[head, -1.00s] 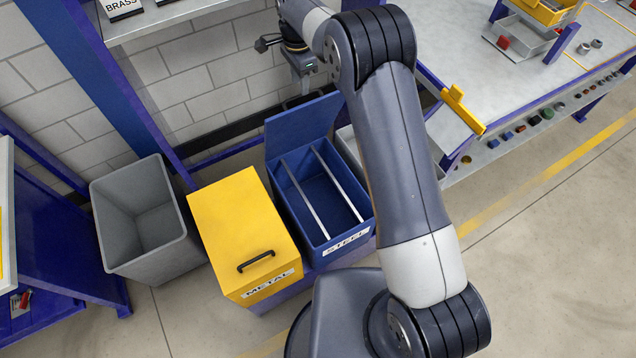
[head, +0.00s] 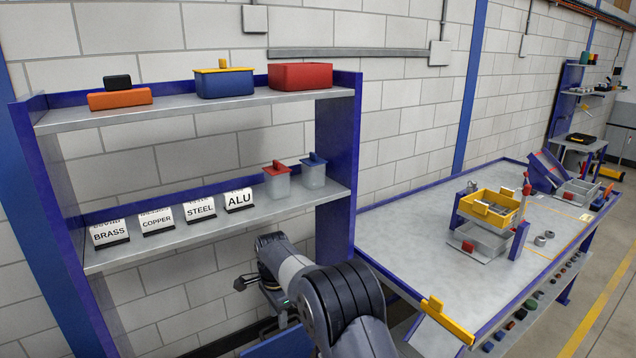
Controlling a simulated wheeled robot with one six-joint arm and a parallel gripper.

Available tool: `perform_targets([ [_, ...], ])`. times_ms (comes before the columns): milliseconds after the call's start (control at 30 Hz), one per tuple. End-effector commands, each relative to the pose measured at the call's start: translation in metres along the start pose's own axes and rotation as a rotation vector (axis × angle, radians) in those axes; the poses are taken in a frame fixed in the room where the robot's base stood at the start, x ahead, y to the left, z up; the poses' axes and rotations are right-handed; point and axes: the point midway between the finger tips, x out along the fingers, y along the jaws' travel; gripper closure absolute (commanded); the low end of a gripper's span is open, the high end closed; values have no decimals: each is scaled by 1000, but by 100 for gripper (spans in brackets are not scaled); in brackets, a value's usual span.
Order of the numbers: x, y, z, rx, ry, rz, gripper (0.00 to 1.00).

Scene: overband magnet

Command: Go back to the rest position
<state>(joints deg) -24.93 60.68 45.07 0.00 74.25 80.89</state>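My arm rises from the bottom middle of the head view, its wrist just below and in front of the shelf unit's lower shelf. My gripper (head: 244,283) is the small dark end at the left of the wrist. It points left in the open space under the shelf, against the block wall. It looks apart from everything around it, and no held object shows. It is too small to tell whether the fingers are open or shut.
The blue-framed shelf (head: 205,242) holds label cards and two lidded grey containers; bins stand above. At right, a workbench (head: 400,235) carries a yellow tray (head: 489,207). A yellow bar (head: 447,320) sits at its near corner. Floor shows at far right.

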Motion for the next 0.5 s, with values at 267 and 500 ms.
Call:
perform_targets([
  [267, 36, 0, 0, 0, 0, 0, 64],
  [500, 37, 0, 0, 0, 0, 0, 64],
])
